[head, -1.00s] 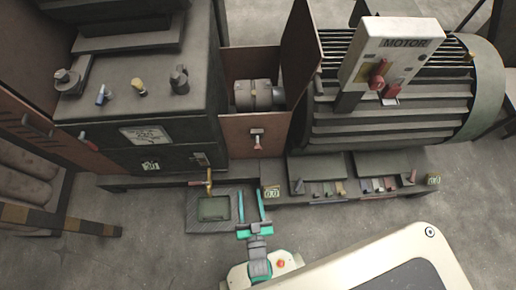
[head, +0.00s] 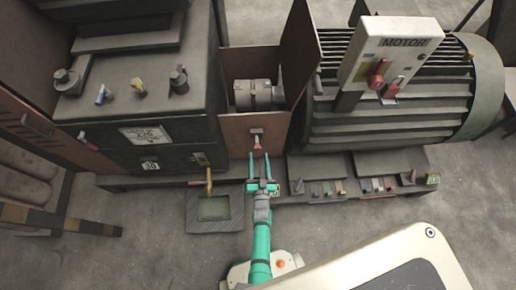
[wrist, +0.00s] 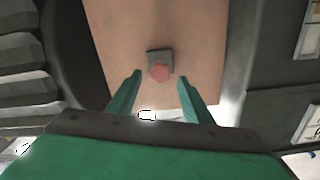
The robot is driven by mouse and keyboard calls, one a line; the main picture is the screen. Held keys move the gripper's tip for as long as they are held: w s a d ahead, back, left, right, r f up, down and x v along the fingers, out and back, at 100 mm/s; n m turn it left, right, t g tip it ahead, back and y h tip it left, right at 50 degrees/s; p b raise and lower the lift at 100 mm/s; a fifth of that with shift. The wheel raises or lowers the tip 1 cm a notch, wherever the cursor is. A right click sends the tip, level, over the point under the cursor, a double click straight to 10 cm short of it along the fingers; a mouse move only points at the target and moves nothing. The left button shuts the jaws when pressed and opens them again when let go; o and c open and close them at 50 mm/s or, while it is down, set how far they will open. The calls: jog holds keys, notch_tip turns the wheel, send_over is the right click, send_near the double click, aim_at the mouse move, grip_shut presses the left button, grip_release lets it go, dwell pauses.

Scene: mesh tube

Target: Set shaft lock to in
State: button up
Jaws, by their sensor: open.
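A small red-tipped handle (head: 257,143) on a grey plate sits on the brown front panel (head: 236,130), below the grey shaft coupling (head: 262,96). No label on it is readable, but it is the likely shaft lock. In the wrist view the red knob (wrist: 159,73) points toward the camera and appears between my fingertips. My gripper (head: 259,158) is open, with its two teal fingers pointing at the panel just below the handle in the head view. The fingers do not visibly touch the knob. I cannot tell the exact gap in depth.
A brass lever (head: 209,181) over a dark tray (head: 214,227) stands left of my arm. Right of it is a low bench with small coloured switches (head: 327,188). The motor (head: 400,115) carries a white control box (head: 399,50). A brown side panel (head: 299,60) flanks the coupling.

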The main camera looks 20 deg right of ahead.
aim_at(258, 150)
jog(key=x, duration=0.5)
jog(key=shift+w, duration=0.4)
